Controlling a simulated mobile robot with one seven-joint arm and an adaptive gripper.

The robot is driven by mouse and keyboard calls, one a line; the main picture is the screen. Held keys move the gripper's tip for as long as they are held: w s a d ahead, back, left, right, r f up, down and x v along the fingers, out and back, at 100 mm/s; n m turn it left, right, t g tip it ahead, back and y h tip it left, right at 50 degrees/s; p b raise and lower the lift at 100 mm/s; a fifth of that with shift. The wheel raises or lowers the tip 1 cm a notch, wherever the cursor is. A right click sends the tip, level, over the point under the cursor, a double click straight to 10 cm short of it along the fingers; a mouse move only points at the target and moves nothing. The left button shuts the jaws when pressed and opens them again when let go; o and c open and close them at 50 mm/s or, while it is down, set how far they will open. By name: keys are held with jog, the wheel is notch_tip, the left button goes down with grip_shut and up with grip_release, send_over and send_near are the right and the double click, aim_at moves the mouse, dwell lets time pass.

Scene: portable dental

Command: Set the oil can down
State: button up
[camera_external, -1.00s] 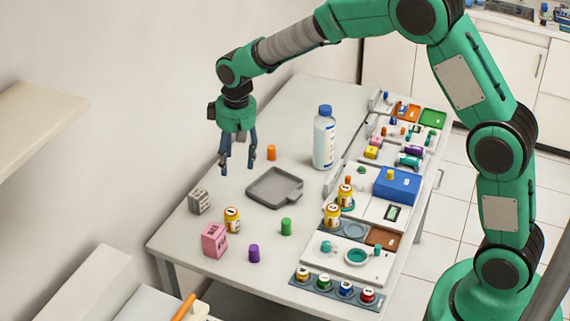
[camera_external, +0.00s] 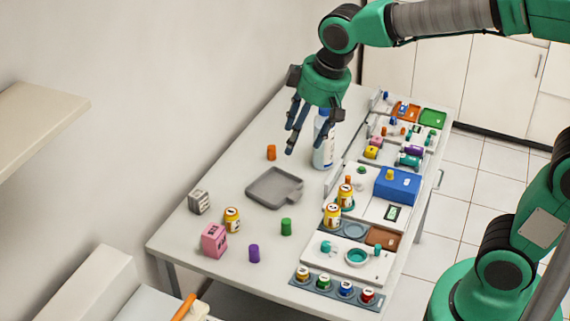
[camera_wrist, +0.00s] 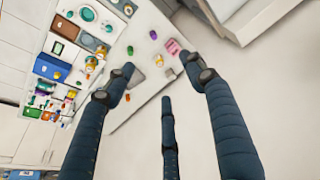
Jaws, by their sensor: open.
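My gripper (camera_external: 304,136) is open and empty, high above the table, and its fingers overlap the white bottle (camera_external: 324,155) in the external view. In the wrist view its fingers (camera_wrist: 160,82) are spread with nothing between them. No thing is clearly an oil can. A small yellow can with a pale label (camera_external: 232,219) stands on the open table at the front left, between a grey box and a pink box.
A shallow grey tray (camera_external: 274,187) lies mid-table. An orange cylinder (camera_external: 271,152), a green cylinder (camera_external: 286,227) and a purple cylinder (camera_external: 254,253) stand around it. A blue box (camera_external: 397,185) and several small parts crowd the right side. The table's back left is clear.

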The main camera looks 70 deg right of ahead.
jog(key=s+a+t, duration=0.1)
jog(key=s+a, duration=0.1)
jog(key=s, duration=0.8)
jog(key=s+a+n+t, duration=0.1)
jog(key=s+a, duration=0.1)
jog(key=s, duration=0.8)
jog(key=shift+s+r, duration=0.25)
jog(key=shift+r, duration=0.2)
jog(key=shift+a, duration=0.1)
notch_tip(320, 180, down, 4)
jog(key=b, duration=0.3)
jog(key=shift+r, duration=0.25)
